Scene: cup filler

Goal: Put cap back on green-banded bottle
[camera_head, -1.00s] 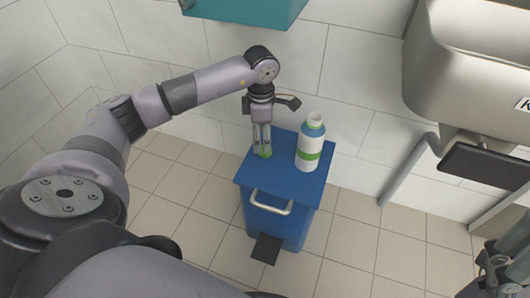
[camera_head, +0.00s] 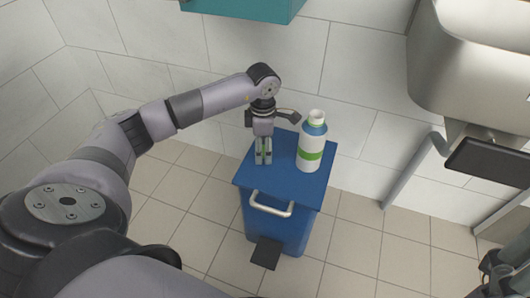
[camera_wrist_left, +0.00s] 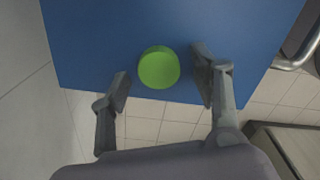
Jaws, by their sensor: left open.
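The bottle (camera_head: 309,164) stands upright on the right part of a blue bin lid. It is white with a blue shoulder and a green band, and its white neck is uncapped. The green cap (camera_wrist_left: 159,68) lies on the lid in the left wrist view, just beyond my left fingertips and roughly centred between them. My left gripper (camera_head: 263,158) points down, left of the bottle. It is open with nothing held, and its two fingers (camera_wrist_left: 163,82) show apart in the wrist view. In the head view the fingers hide the cap.
The blue bin (camera_head: 272,221) has a metal handle (camera_head: 271,203) and a black pedal (camera_head: 265,254) in front. A steel basin (camera_head: 470,85) hangs at the right. A teal box (camera_head: 245,8) is at the top. Dark metal parts, possibly my right arm, show at the bottom right corner.

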